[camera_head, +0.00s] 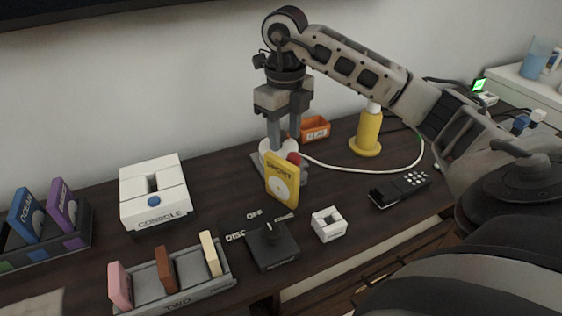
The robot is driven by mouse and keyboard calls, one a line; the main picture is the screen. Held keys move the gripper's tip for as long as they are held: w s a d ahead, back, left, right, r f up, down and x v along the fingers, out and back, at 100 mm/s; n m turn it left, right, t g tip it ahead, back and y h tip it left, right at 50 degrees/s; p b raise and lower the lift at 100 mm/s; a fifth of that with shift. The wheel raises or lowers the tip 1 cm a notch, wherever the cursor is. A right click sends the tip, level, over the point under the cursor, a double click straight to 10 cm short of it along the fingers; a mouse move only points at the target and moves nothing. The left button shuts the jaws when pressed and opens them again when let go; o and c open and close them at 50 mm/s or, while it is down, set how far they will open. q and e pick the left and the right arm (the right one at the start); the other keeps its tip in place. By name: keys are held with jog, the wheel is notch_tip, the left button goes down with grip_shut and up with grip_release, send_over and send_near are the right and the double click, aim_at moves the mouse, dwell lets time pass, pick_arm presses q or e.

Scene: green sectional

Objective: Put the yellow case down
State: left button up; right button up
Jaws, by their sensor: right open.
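The yellow case (282,184) stands upright on the dark table, with a pale disc picture and lettering on its front. My right gripper (283,145) points straight down just behind it, with its fingers apart. The fingertips end near a white round base and a red ball (294,159) behind the case. The case hides part of that base, and I cannot tell whether a finger touches the case. My left gripper does not show.
A black dial box (272,246) and a small white block (329,225) are in front. A yellow bottle (368,133), orange tray (315,130) and black remote (399,188) are right.

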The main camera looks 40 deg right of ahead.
aim_at(281, 161)
jog(key=f, duration=0.8)
jog(key=shift+w+a, duration=0.2)
jog(key=shift+r, duration=0.1)
grip_shut()
